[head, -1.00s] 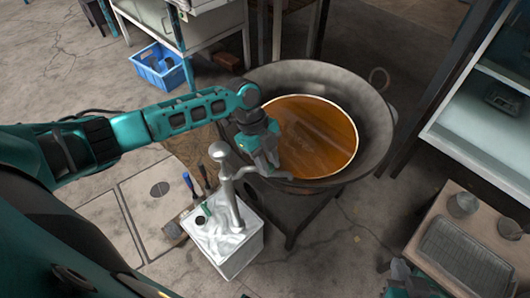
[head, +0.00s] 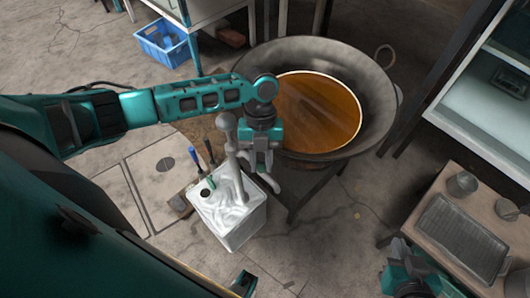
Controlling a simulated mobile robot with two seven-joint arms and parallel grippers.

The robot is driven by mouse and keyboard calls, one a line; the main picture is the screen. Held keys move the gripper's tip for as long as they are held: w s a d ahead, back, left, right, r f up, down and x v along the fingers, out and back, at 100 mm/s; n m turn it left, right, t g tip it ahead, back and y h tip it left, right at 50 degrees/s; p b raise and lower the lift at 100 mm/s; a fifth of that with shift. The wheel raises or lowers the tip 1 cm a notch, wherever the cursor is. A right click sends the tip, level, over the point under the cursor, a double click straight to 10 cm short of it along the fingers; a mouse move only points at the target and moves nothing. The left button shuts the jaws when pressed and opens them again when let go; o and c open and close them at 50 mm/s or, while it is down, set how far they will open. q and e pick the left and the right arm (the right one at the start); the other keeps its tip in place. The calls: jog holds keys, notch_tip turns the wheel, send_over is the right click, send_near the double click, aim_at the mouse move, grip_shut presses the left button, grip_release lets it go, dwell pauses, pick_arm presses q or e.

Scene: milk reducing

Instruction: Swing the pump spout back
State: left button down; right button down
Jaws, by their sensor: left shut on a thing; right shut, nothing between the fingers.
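The grey metal pump (head: 233,163) stands upright on a white square canister (head: 228,213) left of centre. Its spout (head: 269,183) points to the right and toward the near side, with its end beside the canister and clear of the pan. My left gripper (head: 262,168) reaches down from above and is shut on the spout, covering part of it. The large dark pan (head: 385,105) holds orange-brown liquid (head: 318,110) just beyond the gripper. My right gripper (head: 408,270) is at the lower right, shut and empty, and partly hard to make out.
A small table (head: 440,200) with a dark ribbed tray (head: 463,236) and metal cups (head: 463,185) stands at the right. A glass-fronted cabinet (head: 480,130) is behind it. A blue crate (head: 162,43) lies at the back left. Floor between canister and table is clear.

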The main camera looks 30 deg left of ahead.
pick_arm(q)
jog(key=shift+s+a+f+m, duration=0.15)
jog(key=shift+s+m, duration=0.15)
jog(key=shift+s, duration=0.05)
jog(key=c, duration=0.9)
grip_release()
jog(key=shift+w, duration=0.1)
jog(key=shift+r, duration=0.2)
jog(key=v, duration=1.2)
jog(key=shift+w+r+p, duration=0.25)
jog(key=shift+p, duration=0.05)
